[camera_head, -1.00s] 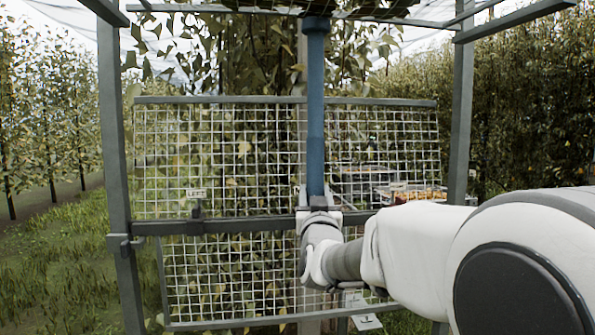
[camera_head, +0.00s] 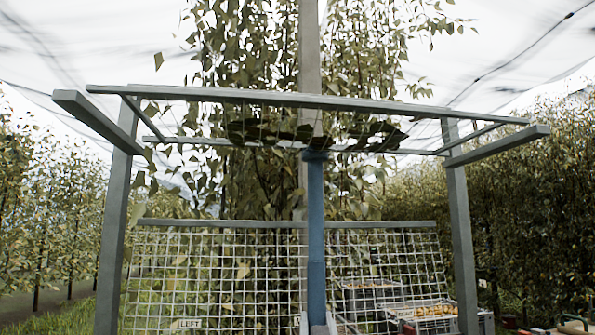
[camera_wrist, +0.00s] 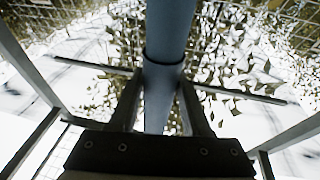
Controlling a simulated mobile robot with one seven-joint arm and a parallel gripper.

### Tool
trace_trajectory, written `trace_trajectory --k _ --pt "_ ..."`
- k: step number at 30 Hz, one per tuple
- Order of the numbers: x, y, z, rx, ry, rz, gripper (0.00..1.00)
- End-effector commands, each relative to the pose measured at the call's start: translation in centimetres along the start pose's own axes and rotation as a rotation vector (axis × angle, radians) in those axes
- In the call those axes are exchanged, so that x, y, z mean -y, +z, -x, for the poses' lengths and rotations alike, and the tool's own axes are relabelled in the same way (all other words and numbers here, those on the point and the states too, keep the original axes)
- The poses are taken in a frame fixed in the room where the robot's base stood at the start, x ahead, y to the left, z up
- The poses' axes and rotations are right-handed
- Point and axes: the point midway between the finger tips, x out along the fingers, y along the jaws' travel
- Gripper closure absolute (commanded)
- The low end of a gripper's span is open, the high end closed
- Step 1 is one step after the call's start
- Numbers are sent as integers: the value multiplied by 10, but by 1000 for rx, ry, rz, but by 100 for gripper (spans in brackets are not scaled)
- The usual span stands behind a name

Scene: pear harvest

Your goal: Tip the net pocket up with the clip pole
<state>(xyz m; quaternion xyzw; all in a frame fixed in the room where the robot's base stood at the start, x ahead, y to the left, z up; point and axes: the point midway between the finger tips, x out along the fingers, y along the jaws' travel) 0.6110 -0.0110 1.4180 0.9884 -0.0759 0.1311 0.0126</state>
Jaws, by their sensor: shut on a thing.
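The blue clip pole (camera_head: 316,230) stands upright in the middle of the head view. Its top end meets the underside of the net pocket (camera_head: 265,130), near the rear bar; whether it is clipped there I cannot tell. The pocket hangs between two grey bars at the top of the frame, with dark leaf-like shapes in it. My gripper (camera_wrist: 160,88) is shut around the pole in the wrist view, one dark finger on each side. In the head view only a sliver of it shows at the bottom edge.
A grey metal frame (camera_head: 120,205) surrounds the pole, with side arms jutting forward at the top. A wire mesh panel (camera_head: 215,275) marked LEFT stands behind it. Crates of fruit (camera_head: 425,312) sit at the lower right. Tree foliage is close behind the mesh.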

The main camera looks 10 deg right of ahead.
Motion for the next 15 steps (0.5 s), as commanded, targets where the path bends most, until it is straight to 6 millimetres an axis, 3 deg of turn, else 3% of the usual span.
trace_trajectory --k 15 --pt "0 -24 -6 -6 0 0 100"
